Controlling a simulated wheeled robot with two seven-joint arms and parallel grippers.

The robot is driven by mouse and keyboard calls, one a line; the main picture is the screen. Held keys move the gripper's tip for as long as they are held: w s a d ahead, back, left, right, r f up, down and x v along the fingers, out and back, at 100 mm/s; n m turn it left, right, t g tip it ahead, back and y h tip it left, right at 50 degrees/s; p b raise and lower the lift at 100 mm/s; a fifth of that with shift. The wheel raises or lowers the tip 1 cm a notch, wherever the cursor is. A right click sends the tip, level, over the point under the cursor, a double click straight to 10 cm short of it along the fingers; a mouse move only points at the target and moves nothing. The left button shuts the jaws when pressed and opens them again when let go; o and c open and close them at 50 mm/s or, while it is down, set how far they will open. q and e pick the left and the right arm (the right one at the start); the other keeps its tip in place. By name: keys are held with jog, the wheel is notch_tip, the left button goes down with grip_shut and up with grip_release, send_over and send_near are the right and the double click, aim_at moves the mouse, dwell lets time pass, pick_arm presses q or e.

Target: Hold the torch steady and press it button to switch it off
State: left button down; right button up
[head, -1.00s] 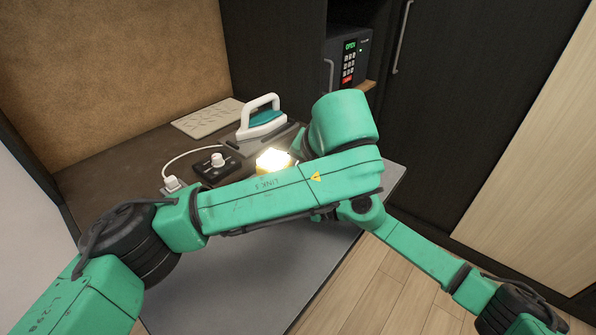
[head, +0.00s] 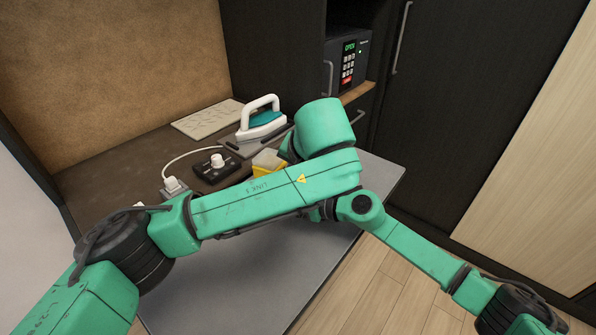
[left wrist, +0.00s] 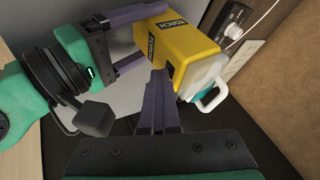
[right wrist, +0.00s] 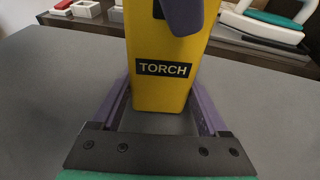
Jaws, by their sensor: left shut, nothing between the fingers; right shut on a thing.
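The torch is a yellow boxy body (right wrist: 150,100) with a black TORCH label, upright in the right wrist view. It shows with a pale head in the left wrist view (left wrist: 188,45) and partly behind my arm in the head view (head: 268,160); its head is unlit. My right gripper (right wrist: 163,105) is shut around the torch's sides. My left gripper (left wrist: 160,75) is shut and empty, its tips against or very close to the torch's face beside a dark patch. The tips cover part of that face, so the button is not clearly visible. Both grippers are hidden in the head view.
A white and teal iron (head: 262,122) stands behind the torch. A black control box with a knob (head: 216,165) and a corded plug (head: 173,187) lie left of it. A safe (head: 347,58) reads OPEN. The grey tabletop (head: 250,280) is clear in front.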

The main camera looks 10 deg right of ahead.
jog(key=shift+f, duration=0.2)
pick_arm(q)
jog(key=v, duration=1)
jog(key=shift+d, duration=0.1)
pick_arm(e)
jog(key=o, duration=0.9)
jog(key=shift+c, duration=0.2)
jog(key=shift+d, duration=0.1)
